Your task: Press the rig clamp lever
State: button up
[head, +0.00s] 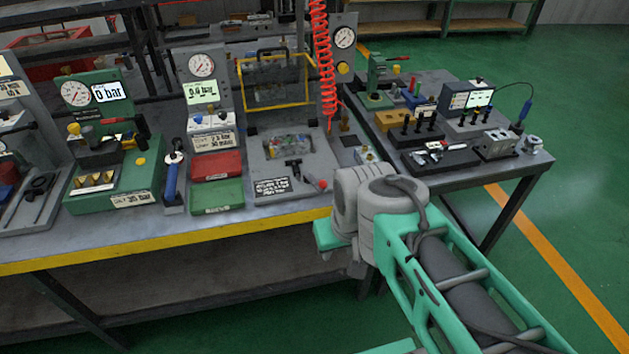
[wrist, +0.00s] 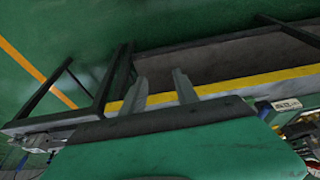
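A green test rig (head: 125,185) stands on the left part of the near bench, with a gauge and a "0 bar" display behind it. A lever with a red grip (head: 114,121) and black end shows on top of it; I take this as the rig clamp lever, but cannot be sure. My gripper (wrist: 162,90) shows two grey fingers apart with nothing between them in the wrist view. In the head view its green body (head: 328,234) is at the bench's front edge, right of the rig and well apart from it; its fingertips are hidden there.
The near bench has a yellow front edge (head: 170,240). Between gripper and rig stand a blue-handled tool (head: 171,178), red and green blocks (head: 217,180) and a grey fixture plate (head: 265,165). A red coiled hose (head: 323,60) hangs above. A second bench (head: 450,178) stands right.

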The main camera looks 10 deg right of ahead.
aim_at(321, 186)
jog(key=z, duration=0.1)
jog(key=i, duration=0.5)
jog(key=u, duration=2.2)
